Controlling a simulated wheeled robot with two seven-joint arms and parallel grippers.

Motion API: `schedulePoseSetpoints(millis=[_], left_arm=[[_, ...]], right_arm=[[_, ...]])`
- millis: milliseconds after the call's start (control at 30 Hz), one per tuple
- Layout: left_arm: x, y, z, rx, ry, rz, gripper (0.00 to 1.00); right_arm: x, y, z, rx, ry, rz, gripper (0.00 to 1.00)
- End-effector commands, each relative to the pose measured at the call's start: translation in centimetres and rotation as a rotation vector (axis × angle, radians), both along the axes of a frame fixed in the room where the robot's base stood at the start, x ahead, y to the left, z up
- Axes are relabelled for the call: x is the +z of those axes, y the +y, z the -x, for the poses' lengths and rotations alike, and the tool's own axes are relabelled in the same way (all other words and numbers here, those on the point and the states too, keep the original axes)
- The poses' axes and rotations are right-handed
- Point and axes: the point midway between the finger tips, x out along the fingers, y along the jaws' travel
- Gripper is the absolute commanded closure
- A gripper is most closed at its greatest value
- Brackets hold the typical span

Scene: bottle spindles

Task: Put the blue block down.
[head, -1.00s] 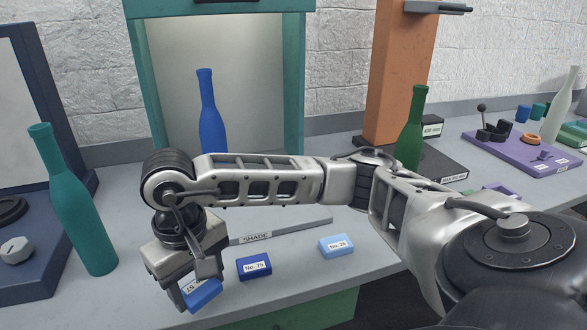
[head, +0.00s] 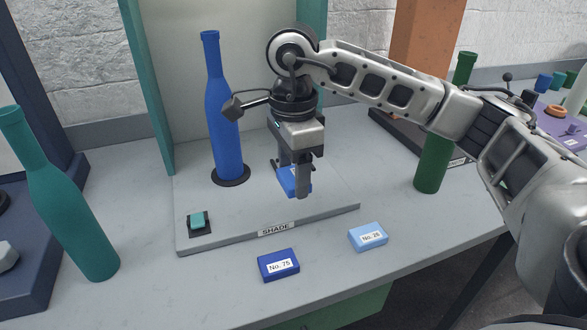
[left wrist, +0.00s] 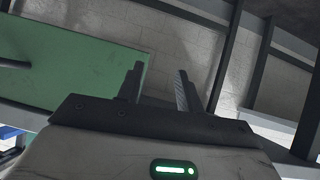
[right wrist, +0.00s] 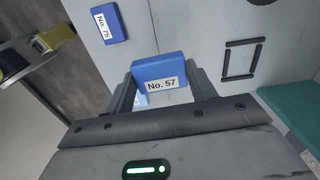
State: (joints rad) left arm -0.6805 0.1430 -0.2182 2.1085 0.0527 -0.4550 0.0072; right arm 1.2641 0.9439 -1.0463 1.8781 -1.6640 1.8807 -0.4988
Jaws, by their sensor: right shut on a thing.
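The blue block, labelled No. 57 in the right wrist view (right wrist: 158,72), is between the fingers of my right gripper (right wrist: 162,92). In the head view my right gripper (head: 295,180) points down over the grey SHADE board (head: 220,235), shut on the blue block (head: 289,183). The fingers partly hide the block there; I cannot tell its exact height over the board. A black square outline (right wrist: 240,62) shows on the board beside the block in the right wrist view. My left gripper (left wrist: 157,85) is open and empty, seen only in the left wrist view.
A blue bottle (head: 222,120) stands on a black disc on the board. A dark blue block (head: 278,265) and a light blue block (head: 368,237) lie in front. Green bottles stand left (head: 60,200) and right (head: 435,150).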

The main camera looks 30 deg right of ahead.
Motion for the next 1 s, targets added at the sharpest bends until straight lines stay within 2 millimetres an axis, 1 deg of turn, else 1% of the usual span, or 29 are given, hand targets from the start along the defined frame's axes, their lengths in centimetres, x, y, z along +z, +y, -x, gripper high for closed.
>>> schedulePoseSetpoints(millis=[33, 67, 100, 167, 200, 300, 400, 500, 633, 733, 867, 933, 1000], left_arm=[[-0.2, 0.0, 0.0, 0.0, -0.003, 0.002, 0.64], [-0.2, 0.0, -0.1, 0.001, -0.003, 0.003, 0.64], [-0.2, 0.0, -0.1, 0.001, -0.004, 0.005, 0.64], [-0.3, -0.1, -0.1, 0.001, -0.006, 0.006, 0.64], [-0.3, -0.1, -0.2, 0.001, -0.007, 0.008, 0.64], [-0.2, -0.1, -0.3, 0.003, -0.013, 0.012, 0.64], [0.0, -0.1, -0.4, 0.004, -0.019, 0.016, 0.64], [0.0, -0.1, -0.4, 0.004, -0.02, 0.019, 0.64], [-0.1, -0.1, -0.4, 0.005, -0.019, 0.02, 0.64], [-0.3, -0.1, -0.4, 0.005, -0.019, 0.022, 0.64], [-0.6, -0.2, -0.4, 0.007, -0.018, 0.028, 0.64], [0.0, -0.2, -0.5, 0.008, -0.018, 0.029, 0.64], [0.4, -0.1, -0.5, 0.007, -0.019, 0.023, 0.64]], right_arm=[[0.7, -0.7, -0.2, -0.165, -0.004, 0.0, 0.67], [1.2, -1.1, -0.3, -0.271, -0.004, -0.001, 0.67], [1.7, -1.5, -0.4, -0.412, -0.004, -0.001, 0.67], [2.6, -2.3, -0.5, -0.621, -0.003, -0.002, 0.67], [3.2, -2.7, -0.5, -0.755, -0.004, -0.002, 0.67], [4.4, -3.7, -0.5, -1.06, -0.002, -0.002, 0.67], [5.5, -4.4, -0.5, -1.302, -0.001, -0.002, 0.67], [6.2, -5.0, -0.4, -1.472, 0.0, -0.002, 0.67], [6.5, -5.3, -0.6, -1.585, 0.001, -0.001, 0.67], [6.0, -5.6, -1.7, -1.612, 0.005, -0.001, 0.67], [4.5, -6.3, -4.5, -1.613, 0.009, 0.001, 0.67], [4.2, -6.8, -6.2, -1.614, 0.007, 0.002, 0.67], [3.5, -7.3, -7.9, -1.612, 0.006, 0.002, 0.67]])
